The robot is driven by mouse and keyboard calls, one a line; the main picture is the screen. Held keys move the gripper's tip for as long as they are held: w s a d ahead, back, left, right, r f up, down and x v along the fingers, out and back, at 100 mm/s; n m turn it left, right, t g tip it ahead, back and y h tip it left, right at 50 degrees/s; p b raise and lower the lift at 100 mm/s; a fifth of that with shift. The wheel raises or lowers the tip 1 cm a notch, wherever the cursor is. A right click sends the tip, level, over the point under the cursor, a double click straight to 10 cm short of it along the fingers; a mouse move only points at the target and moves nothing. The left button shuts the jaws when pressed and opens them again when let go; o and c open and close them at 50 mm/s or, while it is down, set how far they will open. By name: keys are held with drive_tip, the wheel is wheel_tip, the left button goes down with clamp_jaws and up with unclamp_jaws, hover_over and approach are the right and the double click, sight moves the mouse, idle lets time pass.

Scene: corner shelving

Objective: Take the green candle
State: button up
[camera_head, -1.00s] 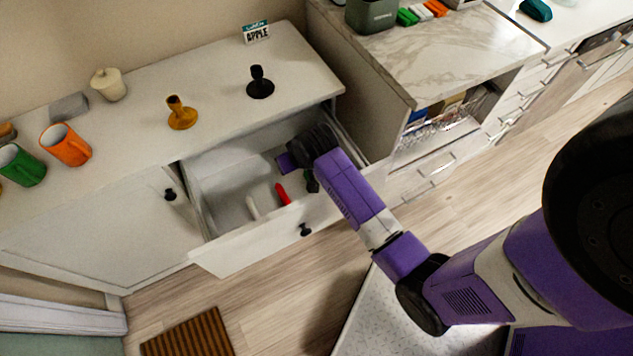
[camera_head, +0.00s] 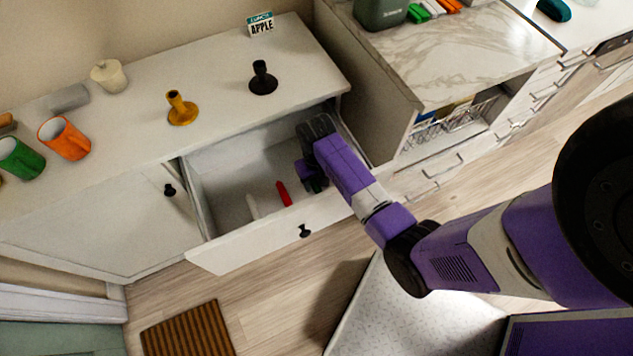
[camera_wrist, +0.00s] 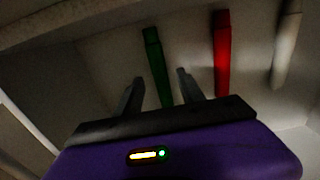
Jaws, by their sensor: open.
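The green candle (camera_wrist: 155,60) lies in the open drawer. In the wrist view its near part runs down between the two fingers of my gripper (camera_wrist: 160,82), which is open. The fingers sit on either side of the candle and do not visibly press on it. In the head view my gripper (camera_head: 315,183) is down inside the drawer, and my arm hides nearly all of the candle.
A red candle (camera_head: 284,194) and a white candle (camera_head: 253,207) lie left of my gripper in the drawer (camera_head: 222,180). The drawer front (camera_head: 270,236) and side walls surround it. Candle holders, a yellow one (camera_head: 181,108) and a black one (camera_head: 263,78), stand on the cabinet top.

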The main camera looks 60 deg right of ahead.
drive_tip(key=shift+f, duration=0.95)
clamp_jaws()
